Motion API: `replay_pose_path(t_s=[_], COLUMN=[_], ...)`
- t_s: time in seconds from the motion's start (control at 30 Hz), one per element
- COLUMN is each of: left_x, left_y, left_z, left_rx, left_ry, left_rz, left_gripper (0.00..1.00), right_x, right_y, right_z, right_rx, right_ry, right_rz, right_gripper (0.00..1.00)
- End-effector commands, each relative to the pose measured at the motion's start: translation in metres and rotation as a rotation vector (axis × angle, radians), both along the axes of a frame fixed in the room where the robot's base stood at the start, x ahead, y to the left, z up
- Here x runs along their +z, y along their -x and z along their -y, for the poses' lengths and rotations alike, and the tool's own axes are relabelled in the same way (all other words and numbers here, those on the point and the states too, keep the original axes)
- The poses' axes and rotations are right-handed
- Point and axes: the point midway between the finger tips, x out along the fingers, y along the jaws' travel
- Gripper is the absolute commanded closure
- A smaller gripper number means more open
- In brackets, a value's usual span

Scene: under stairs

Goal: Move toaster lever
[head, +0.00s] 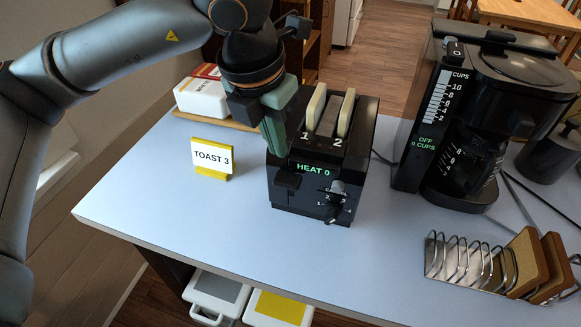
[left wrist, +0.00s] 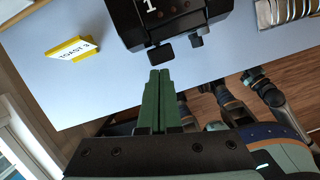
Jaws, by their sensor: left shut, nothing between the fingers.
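The black toaster (head: 320,185) stands on the pale table with two bread slices in slots marked 1 and 2. Its front display reads HEAT 0. A dark lever paddle (head: 288,180) sits low on the left of its front face, with a dial (head: 336,200) to the right. My left gripper (head: 276,148) points down at the toaster's front left edge, its green fingers shut and empty. In the left wrist view, the closed fingertips (left wrist: 159,72) appear just below the lever paddle (left wrist: 161,53); I cannot tell whether they touch. My right gripper is not in view.
A yellow sign (head: 212,158) reading TOAST 3 stands left of the toaster. A bread pack (head: 203,97) lies behind it. A coffee maker (head: 470,120) and a wire toast rack (head: 465,262) with toast stand to the right. The table front is clear.

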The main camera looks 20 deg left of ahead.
Motion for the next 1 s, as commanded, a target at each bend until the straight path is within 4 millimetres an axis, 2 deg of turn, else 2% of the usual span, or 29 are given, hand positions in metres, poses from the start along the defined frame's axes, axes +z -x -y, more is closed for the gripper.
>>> replay_pose_path(t_s=[0.37, 0.83, 1.0], left_x=[-0.005, -0.056, -0.068], left_y=[-0.001, -0.012, -0.016], left_z=[0.001, 0.004, 0.005], left_rx=[-0.002, -0.002, -0.003], left_ry=[0.002, 0.003, 0.003], left_rz=[-0.003, -0.004, -0.003], left_gripper=[1.0, 1.0, 1.0], right_x=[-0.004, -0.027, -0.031], right_y=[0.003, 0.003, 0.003], right_z=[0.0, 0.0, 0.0], right_rx=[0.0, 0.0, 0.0], right_ry=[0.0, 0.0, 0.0], right_rz=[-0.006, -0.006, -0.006], right_gripper=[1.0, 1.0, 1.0])
